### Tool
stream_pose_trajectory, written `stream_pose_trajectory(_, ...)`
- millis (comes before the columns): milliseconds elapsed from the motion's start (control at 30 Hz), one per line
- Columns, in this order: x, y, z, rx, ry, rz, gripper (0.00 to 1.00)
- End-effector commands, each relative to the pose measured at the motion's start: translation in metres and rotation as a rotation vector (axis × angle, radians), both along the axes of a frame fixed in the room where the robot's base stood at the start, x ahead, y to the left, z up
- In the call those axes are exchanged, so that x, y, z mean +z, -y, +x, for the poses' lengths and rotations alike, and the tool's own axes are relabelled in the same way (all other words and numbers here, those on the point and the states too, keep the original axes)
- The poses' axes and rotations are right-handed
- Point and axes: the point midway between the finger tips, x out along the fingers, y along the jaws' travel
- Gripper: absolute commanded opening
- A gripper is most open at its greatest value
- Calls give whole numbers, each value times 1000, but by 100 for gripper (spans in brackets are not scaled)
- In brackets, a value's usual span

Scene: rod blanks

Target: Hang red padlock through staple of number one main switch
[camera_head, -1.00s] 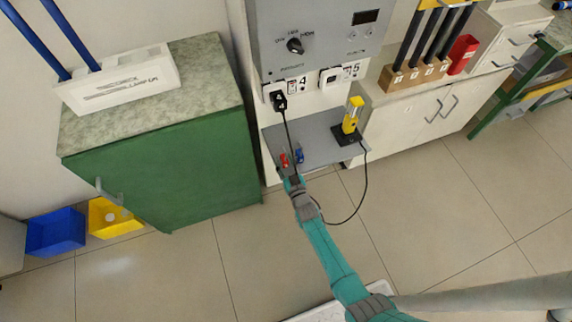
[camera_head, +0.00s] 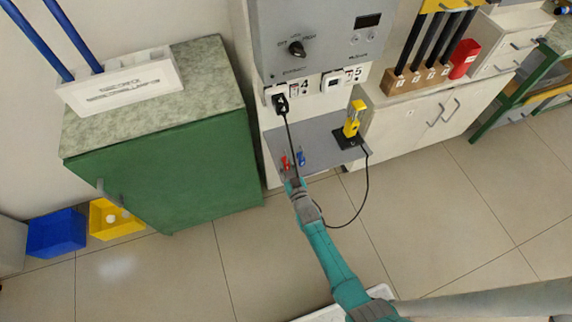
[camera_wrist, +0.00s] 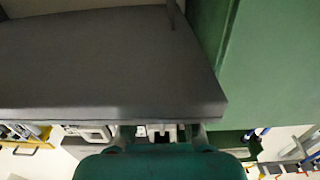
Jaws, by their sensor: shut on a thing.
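The red padlock (camera_head: 286,163) shows at the front of the grey shelf, at the tip of my gripper (camera_head: 289,175). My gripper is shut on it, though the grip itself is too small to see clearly. In the wrist view my gripper (camera_wrist: 160,134) shows at the bottom, its fingers partly hidden by the edge of the grey shelf (camera_wrist: 100,60); the red padlock cannot be made out there. A blue padlock (camera_head: 302,158) is just right of the red one. I cannot make out a number one main switch or its staple.
A grey panel with a rotary knob (camera_head: 297,48) is above sockets marked 4 and 5. A black plug (camera_head: 281,103) has a cable running down past my arm. A yellow device (camera_head: 353,118) stands on the shelf. A green cabinet (camera_head: 165,165) is close at left.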

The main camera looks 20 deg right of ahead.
Motion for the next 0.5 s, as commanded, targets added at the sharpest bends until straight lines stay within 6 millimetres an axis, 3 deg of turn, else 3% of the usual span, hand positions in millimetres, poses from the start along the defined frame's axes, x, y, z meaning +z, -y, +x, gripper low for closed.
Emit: stream_pose_trajectory(500,19,0,0,0,3,0,0)
